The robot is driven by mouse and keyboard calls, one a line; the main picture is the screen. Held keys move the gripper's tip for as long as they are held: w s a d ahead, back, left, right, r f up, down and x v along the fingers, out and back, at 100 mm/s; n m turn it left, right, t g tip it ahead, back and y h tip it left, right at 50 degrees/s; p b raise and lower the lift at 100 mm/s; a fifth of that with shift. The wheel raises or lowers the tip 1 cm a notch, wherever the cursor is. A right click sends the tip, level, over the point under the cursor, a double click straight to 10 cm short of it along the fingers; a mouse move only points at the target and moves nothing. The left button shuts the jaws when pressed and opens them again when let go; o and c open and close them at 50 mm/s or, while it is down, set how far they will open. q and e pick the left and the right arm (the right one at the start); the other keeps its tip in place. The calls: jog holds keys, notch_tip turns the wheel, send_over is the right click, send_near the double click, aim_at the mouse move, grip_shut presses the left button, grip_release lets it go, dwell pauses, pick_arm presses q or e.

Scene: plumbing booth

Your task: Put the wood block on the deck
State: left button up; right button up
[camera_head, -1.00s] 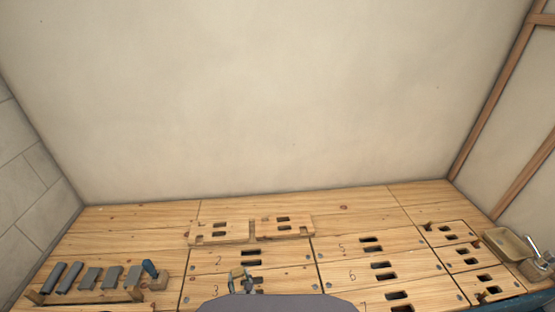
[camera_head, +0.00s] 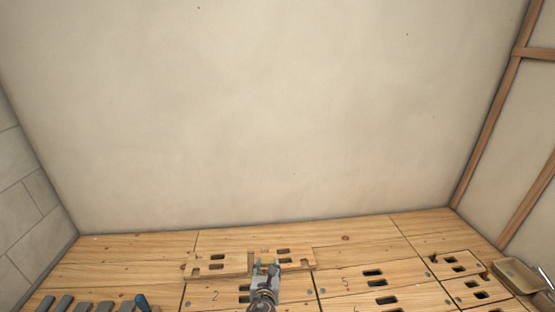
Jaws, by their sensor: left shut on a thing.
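The deck (camera_head: 130,250) is a surface of light wooden planks along the bottom of the head view. My left gripper (camera_head: 266,266) reaches in from the bottom centre, over the front edge of the raised slotted board. It is shut on the wood block, which is hard to make out between the fingers against wood of the same colour. I cannot tell whether the block touches the deck. My right gripper is not in view.
A raised slotted board (camera_head: 215,262) lies behind my gripper. Numbered panels with dark slots (camera_head: 374,273) fill the front and right. A tan tray (camera_head: 518,274) is at right. The back-left planks are clear.

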pick_arm(q)
notch_tip(320, 180, up, 12)
jog(key=w, duration=0.2)
notch_tip(320, 180, up, 10)
jog(key=n+y, duration=0.1)
send_over(266, 263)
jog(key=a, duration=0.6)
jog(key=a+r+n+y, duration=0.2)
jog(key=a+r, duration=0.2)
jog(key=a, duration=0.3)
jog(key=s+a+f+y, duration=0.1)
jog(key=s+a+f, duration=0.2)
jog(key=a+f, duration=0.2)
notch_tip(266, 263, down, 2)
jog(key=shift+f+n+g, duration=0.1)
jog(key=shift+n+g, duration=0.2)
jog(key=shift+g, duration=0.1)
